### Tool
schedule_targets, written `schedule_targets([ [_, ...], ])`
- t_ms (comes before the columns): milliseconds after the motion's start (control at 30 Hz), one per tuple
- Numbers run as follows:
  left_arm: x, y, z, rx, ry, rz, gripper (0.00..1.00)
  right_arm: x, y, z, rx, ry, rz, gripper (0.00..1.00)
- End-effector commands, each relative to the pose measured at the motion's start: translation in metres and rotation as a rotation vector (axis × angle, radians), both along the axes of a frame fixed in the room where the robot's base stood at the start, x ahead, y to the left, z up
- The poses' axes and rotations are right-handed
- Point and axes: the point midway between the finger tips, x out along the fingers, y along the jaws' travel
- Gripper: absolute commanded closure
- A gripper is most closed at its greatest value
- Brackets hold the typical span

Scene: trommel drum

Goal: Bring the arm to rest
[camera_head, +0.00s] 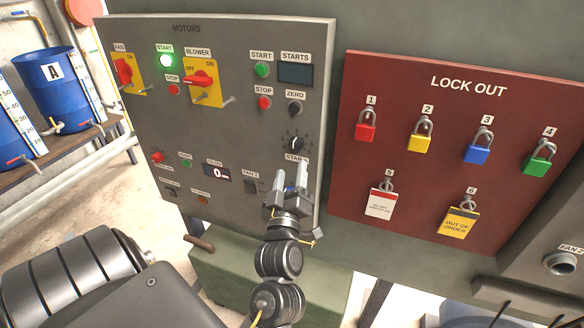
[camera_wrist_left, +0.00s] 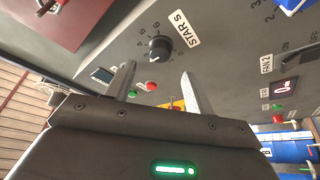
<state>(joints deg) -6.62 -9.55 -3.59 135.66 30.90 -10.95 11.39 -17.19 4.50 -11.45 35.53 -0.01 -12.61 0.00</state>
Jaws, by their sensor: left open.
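My left arm reaches up from the bottom middle of the head view. Its gripper (camera_head: 289,180) is in front of the lower right part of the grey MOTORS panel (camera_head: 225,135), below the black STARS knob (camera_head: 296,143). The jaws are open with nothing between them. In the left wrist view the two fingers (camera_wrist_left: 158,82) stand apart, and the STARS knob (camera_wrist_left: 159,48) shows just beyond them. I cannot tell how far the fingertips are from the panel. My right gripper is in neither view.
A dark red LOCK OUT board (camera_head: 400,160) with several padlocks and tags is right of the panel. The BLOWER switch (camera_head: 202,80) and a lit green START button (camera_head: 166,60) are at upper left. Blue barrels (camera_head: 50,95) stand far left.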

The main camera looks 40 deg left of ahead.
Motion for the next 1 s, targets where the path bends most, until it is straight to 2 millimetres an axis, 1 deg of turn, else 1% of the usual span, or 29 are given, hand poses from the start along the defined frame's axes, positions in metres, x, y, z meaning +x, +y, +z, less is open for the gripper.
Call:
schedule_targets([
  [100, -0.006, -0.004, -0.002, 0.0, -0.001, 0.001, 0.46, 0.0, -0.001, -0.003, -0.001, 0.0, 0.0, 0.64],
  [200, -0.007, -0.004, -0.002, 0.001, 0.0, 0.001, 0.46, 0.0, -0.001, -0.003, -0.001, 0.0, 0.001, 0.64],
  [633, -0.006, -0.004, -0.002, 0.001, 0.0, 0.001, 0.46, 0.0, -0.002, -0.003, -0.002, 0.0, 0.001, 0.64],
  [733, -0.001, -0.007, -0.009, 0.009, 0.022, -0.009, 0.46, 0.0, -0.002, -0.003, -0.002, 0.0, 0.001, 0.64],
  [767, 0.002, -0.01, -0.015, 0.016, 0.038, -0.016, 0.46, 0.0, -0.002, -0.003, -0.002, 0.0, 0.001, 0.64],
  [867, 0.022, -0.024, -0.051, 0.053, 0.133, -0.059, 0.46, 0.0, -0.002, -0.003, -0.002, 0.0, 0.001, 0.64],
  [900, 0.032, -0.032, -0.073, 0.075, 0.188, -0.084, 0.46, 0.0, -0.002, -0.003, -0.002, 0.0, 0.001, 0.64],
  [967, 0.046, -0.045, -0.113, 0.112, 0.285, -0.129, 0.46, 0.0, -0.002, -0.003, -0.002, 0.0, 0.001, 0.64],
  [1000, 0.052, -0.055, -0.144, 0.139, 0.355, -0.163, 0.46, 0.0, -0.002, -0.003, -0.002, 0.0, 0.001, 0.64],
])
